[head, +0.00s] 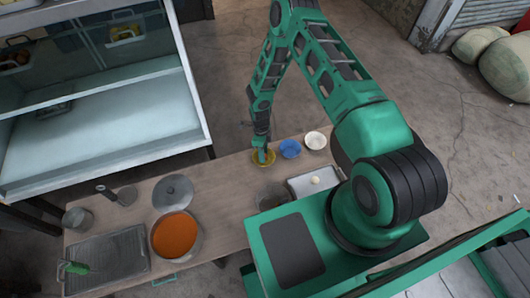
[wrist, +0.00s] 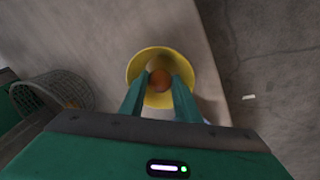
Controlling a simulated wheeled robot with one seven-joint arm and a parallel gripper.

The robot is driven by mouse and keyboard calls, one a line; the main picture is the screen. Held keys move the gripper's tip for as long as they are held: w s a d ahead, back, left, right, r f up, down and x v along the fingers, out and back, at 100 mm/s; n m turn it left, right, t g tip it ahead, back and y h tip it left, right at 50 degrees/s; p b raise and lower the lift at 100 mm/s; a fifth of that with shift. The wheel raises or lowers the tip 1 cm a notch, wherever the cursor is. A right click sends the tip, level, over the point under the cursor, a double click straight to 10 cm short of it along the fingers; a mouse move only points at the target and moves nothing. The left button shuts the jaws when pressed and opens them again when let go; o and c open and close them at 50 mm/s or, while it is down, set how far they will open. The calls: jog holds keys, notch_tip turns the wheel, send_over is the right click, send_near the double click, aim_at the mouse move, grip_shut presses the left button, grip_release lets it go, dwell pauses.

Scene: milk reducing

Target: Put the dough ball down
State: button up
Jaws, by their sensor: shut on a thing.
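My gripper (head: 264,152) points down at the yellow bowl (head: 270,162) near the far edge of the wooden table. In the wrist view my gripper (wrist: 160,80) is shut on a small orange-brown dough ball (wrist: 160,82), held between the fingertips. The ball shows within the rim of the yellow bowl (wrist: 136,66). I cannot tell whether it touches the bowl's bottom. In the head view the ball is hidden.
A blue bowl (head: 290,149) and a white bowl (head: 315,140) stand right of the yellow one. A metal tray (head: 300,188) holds a pale ball (head: 316,180). A mesh basket (wrist: 75,88) is nearby. A pan of orange liquid (head: 175,237) stands left.

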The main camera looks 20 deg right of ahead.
jog(key=o, duration=0.8)
jog(key=shift+r, duration=3.55)
